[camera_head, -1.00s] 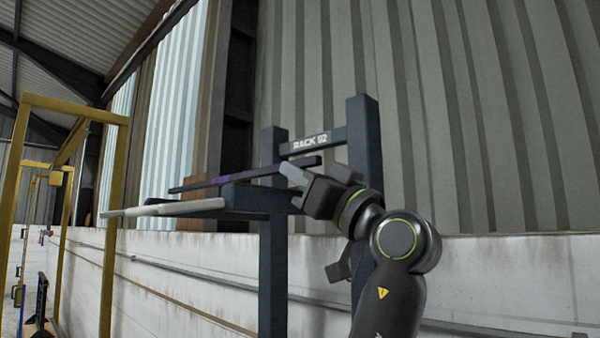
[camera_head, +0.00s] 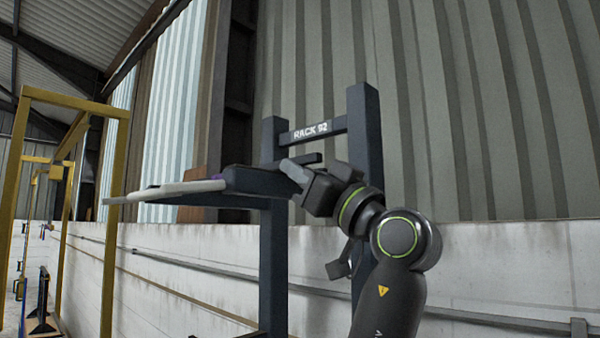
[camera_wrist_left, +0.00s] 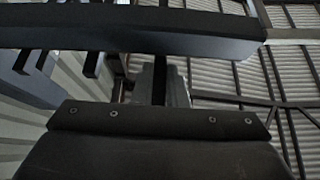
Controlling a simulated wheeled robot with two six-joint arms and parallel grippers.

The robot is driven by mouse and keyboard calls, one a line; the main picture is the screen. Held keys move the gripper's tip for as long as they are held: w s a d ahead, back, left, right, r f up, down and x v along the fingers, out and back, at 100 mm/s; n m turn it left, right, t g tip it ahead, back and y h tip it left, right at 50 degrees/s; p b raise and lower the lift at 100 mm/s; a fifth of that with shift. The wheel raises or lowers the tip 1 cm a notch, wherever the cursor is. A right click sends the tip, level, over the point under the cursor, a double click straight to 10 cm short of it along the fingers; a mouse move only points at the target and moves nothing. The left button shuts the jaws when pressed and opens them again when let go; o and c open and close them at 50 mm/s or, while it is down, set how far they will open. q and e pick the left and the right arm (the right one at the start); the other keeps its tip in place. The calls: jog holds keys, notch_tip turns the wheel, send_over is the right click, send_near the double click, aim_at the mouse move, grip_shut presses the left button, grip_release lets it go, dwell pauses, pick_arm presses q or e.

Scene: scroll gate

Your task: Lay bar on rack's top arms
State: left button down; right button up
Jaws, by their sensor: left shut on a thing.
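The rack (camera_head: 365,140) has two dark posts and a labelled crosspiece. A dark top arm (camera_head: 252,183) with a pale rod stretching left shows at the left post. Whether bar and arm touch, I cannot tell. My right gripper is out of view.
A pale low wall (camera_head: 490,260) with a rail runs behind the rack, under corrugated cladding. Yellow frames (camera_head: 112,220) stand at the left. In the left wrist view a dark beam (camera_wrist_left: 130,32) crosses the top; I cannot tell which one it is.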

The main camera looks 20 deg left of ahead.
pick_arm(q)
jog(key=shift+s, duration=0.1)
jog(key=c, duration=1.4)
grip_release()
jog(key=shift+d, duration=0.1)
jog(key=shift+o, duration=0.2)
jog(key=b+v, duration=0.6)
jog(key=v, duration=1.1)
jog(key=shift+f+b, duration=0.2)
jog(key=shift+b, duration=0.1)
jog(key=shift+s, duration=0.1)
